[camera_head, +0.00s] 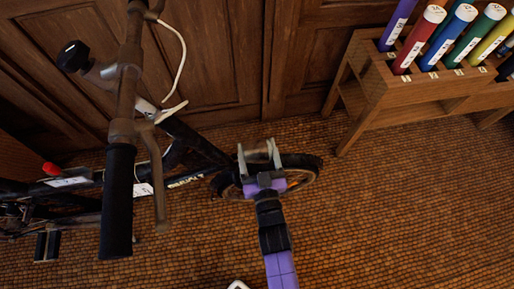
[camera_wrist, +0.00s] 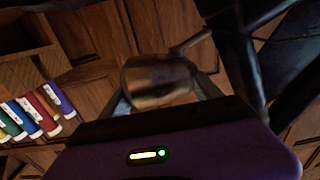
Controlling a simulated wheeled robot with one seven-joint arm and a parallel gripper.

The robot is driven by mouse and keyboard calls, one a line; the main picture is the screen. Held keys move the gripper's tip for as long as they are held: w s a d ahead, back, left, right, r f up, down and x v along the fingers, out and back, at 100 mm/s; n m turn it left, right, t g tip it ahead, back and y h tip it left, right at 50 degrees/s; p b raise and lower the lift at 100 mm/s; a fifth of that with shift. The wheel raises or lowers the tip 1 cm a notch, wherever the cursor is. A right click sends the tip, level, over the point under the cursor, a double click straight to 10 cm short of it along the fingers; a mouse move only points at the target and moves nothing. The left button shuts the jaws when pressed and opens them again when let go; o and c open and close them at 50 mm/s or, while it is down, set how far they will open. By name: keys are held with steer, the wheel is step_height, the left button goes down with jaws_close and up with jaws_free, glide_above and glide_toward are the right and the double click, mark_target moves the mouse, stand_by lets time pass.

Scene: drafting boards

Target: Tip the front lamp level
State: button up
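A dull brass-coloured metal cylinder (camera_wrist: 158,82), which looks like the front lamp, lies between the fingers of my gripper (camera_wrist: 162,98) in the wrist view. A thin arm runs from its upper right towards the dark bicycle parts. The cylinder fills the gap, but I cannot tell whether both fingers press on it. In the head view my gripper (camera_head: 258,152) is over the bicycle wheel (camera_head: 302,180), with its fingers spread apart. A greyish shape shows between them, too small to make out. The lamp's tilt is hard to judge.
The bicycle's handlebar grip (camera_head: 118,205) stands close on the left, with a white cable above. Wooden panelling (camera_head: 215,60) is behind. A wooden rack (camera_head: 370,88) of coloured tubes stands at the upper right. The tiled floor (camera_head: 400,220) at the lower right is clear.

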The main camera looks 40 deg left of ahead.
mark_target(259, 161)
steer(key=shift+d, duration=0.1)
steer(key=p+v, duration=0.1)
steer(key=v, duration=0.6)
steer(key=shift+s+d, duration=0.15)
steer(key=shift+s, duration=0.15)
stand_by(0.4)
